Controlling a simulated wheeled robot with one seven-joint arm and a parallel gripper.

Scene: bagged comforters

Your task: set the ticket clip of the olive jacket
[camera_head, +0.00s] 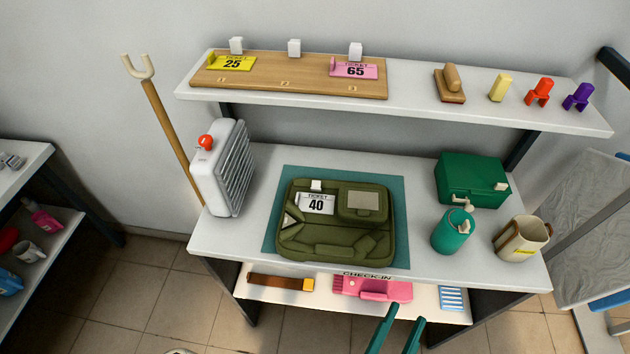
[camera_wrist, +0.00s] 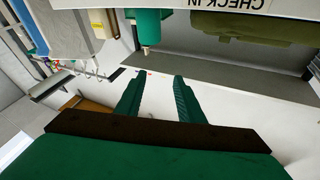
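The olive jacket (camera_head: 335,238) lies folded on a teal mat (camera_head: 400,252) on the check-in counter. A white ticket numbered 40 (camera_head: 315,205) lies on its upper left part, with a small white clip (camera_head: 316,185) at the ticket's top edge. Whether the clip grips the ticket is too small to tell. My gripper (camera_head: 397,328) is in front of the counter, below and right of the jacket. In the wrist view its two green fingers (camera_wrist: 155,82) are apart with nothing between them. Part of the olive jacket (camera_wrist: 240,28) shows upside down there.
A yellow ticket 25 (camera_head: 232,63) and pink ticket 65 (camera_head: 355,69) sit on a wooden board on the upper shelf. A stamp and yellow, red and purple pieces (camera_head: 540,91) stand right. A heater (camera_head: 222,165), green box (camera_head: 472,180), teal canister (camera_head: 452,232) and cream jug (camera_head: 521,240) flank the mat.

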